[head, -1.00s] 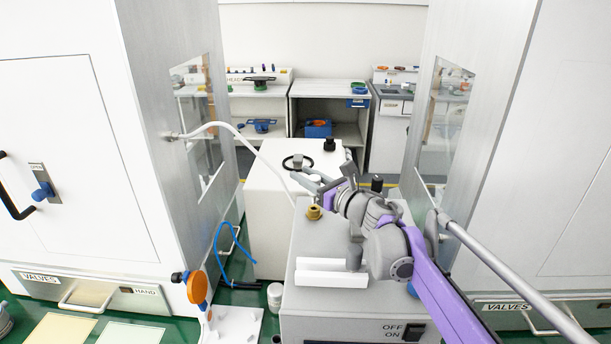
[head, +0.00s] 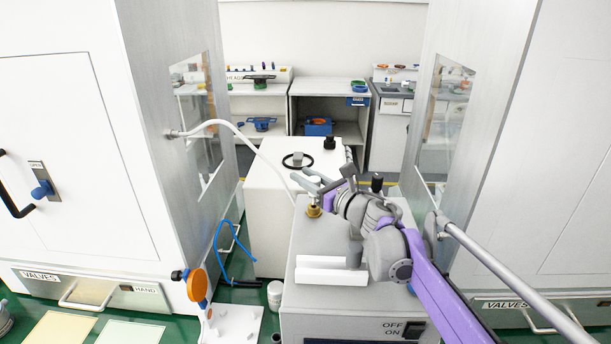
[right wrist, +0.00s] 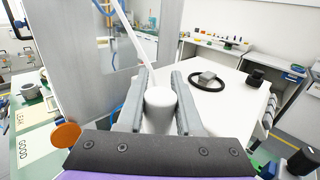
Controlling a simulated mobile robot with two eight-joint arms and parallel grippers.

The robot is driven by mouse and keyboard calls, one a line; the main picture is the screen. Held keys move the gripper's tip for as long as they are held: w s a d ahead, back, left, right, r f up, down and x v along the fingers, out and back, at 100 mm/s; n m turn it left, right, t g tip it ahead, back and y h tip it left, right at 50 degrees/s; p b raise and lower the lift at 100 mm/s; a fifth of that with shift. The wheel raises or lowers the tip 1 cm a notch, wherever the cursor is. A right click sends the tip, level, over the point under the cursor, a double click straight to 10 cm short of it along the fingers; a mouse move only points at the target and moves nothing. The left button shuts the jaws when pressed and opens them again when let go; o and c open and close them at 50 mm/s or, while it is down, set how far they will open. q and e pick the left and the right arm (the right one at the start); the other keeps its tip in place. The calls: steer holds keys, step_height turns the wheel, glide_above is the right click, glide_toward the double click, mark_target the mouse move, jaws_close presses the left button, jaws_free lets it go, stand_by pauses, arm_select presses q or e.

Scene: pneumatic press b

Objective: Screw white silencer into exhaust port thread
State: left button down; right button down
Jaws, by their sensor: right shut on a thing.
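My right gripper (head: 311,185) is shut on the white silencer, just above the brass exhaust port (head: 313,211) on top of the grey press housing. In the right wrist view the white silencer (right wrist: 160,108) stands between the two grey fingers (right wrist: 160,100), its rounded top facing the camera. In the head view the silencer is small and partly covered by the fingers. Its lower end is close over the brass port; I cannot tell whether the threads touch. The port is hidden in the wrist view. My left gripper is not in view.
A white hose (head: 258,151) arches from the left cabinet down towards the port area. A white box with a black ring handle (head: 298,161) stands behind. A black knob (head: 377,182) rises to the right of the gripper. White bars (head: 331,277) lie on the housing front.

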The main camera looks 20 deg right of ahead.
steer(key=shift+f+b, duration=0.45)
steer(key=shift+f, duration=0.65)
steer(key=shift+c, duration=2.4)
jaws_free()
steer(key=shift+r, duration=0.1)
step_height(320, 180, up, 10)
steer(key=shift+p, duration=0.45)
